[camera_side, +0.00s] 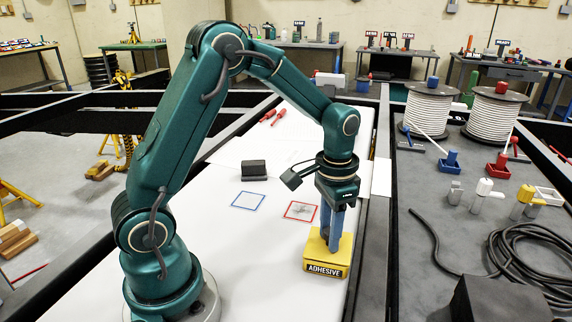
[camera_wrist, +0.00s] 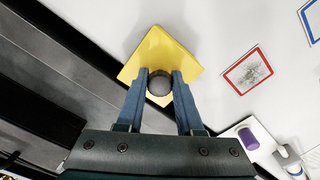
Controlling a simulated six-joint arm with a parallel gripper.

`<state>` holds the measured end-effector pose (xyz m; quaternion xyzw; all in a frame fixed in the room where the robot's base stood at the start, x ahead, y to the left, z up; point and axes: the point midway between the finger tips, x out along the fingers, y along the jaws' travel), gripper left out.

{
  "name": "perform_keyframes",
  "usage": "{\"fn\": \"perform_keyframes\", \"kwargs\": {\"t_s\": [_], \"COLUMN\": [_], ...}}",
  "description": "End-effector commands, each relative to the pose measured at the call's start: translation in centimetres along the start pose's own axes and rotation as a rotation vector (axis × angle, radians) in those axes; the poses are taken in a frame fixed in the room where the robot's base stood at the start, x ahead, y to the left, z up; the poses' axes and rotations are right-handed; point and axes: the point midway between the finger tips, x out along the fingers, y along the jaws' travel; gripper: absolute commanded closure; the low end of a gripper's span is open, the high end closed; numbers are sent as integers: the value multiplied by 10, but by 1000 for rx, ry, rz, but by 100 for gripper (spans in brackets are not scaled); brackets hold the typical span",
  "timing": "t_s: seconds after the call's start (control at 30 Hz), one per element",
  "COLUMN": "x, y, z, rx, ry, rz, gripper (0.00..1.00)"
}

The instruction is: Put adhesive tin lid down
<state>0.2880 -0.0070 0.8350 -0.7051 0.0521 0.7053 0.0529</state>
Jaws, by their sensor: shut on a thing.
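The yellow adhesive tin (camera_side: 325,268), marked "ADHESIVE", stands on the white work surface near its right edge in the side view. Its yellow lid (camera_wrist: 157,48) shows from above in the wrist view as a square with a round grey knob (camera_wrist: 159,86). My gripper (camera_side: 333,245) points down at the top of the tin. In the wrist view its two blue fingers (camera_wrist: 160,75) are on either side of the knob, shut on it. I cannot tell whether the lid rests on the tin or is slightly raised. The fingers partly hide the lid's near side.
A red-outlined square (camera_side: 300,211) with a grey smudge and an empty blue-outlined square (camera_side: 248,201) lie left of the tin. A dark block (camera_side: 254,170) stands behind them. A dark frame rail (camera_side: 375,245) runs close on the right. Coiled cable (camera_side: 525,262) lies beyond.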

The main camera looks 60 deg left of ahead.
Motion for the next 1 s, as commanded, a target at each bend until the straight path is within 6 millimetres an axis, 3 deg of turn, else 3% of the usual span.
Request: {"fn": "perform_keyframes", "kwargs": {"t_s": [0.4,0.43,0.5,0.83,1.0], "x": [5,5,5,2,-18], "y": [0,0,0,0,0], "z": [0,0,0,0,-1], "rx": [0,0,0,0,0], "ry": [1,1,1,2,6], "rz": [0,0,-1,-1,-1], "gripper": [100,53,34,34,34]}}
